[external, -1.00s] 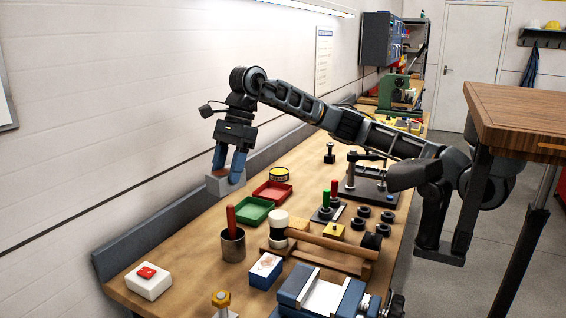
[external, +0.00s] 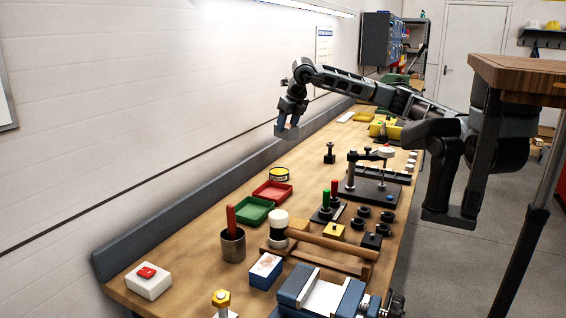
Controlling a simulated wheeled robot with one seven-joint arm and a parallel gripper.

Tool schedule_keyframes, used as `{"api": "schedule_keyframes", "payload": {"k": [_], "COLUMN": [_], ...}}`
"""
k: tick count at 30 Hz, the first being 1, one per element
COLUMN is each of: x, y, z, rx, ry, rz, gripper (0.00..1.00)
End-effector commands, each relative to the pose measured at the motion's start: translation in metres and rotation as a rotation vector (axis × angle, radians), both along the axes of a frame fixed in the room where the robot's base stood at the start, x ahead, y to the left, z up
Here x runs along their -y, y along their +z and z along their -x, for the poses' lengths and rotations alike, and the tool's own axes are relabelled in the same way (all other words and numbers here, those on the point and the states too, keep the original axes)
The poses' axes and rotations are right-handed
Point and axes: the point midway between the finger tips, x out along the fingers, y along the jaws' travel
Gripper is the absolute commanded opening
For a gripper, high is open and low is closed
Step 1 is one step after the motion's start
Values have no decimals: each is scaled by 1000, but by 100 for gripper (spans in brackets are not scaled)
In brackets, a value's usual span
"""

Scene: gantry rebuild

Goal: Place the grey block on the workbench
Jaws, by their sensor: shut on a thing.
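The grey block (external: 286,134) is in my gripper (external: 288,122), held in the air above the wall-side edge of the workbench, apart from its top. The fingers are shut on it and point down. The block is small in this view, and the fingers hide part of it. The workbench (external: 189,246) is a long wooden-topped bench along the wall, with a grey raised strip at its back.
A red tray (external: 272,201), a green tray (external: 240,220) and a yellow-topped tin (external: 279,174) stand nearer the camera. A dark upright fixture (external: 329,153) stands to the right of my gripper.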

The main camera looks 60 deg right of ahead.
Motion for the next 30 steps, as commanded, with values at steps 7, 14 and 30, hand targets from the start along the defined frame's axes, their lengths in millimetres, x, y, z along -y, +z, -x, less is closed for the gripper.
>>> {"api": "schedule_keyframes", "payload": {"k": [7, 14, 30], "x": [115, 199, 268], "y": [8, 10, -17], "z": [39, 85, 138], "rx": [1, 2, 0], "ry": [-459, -828, -1161], "rz": [0, -1, -2], "gripper": [1, 1, 1]}}
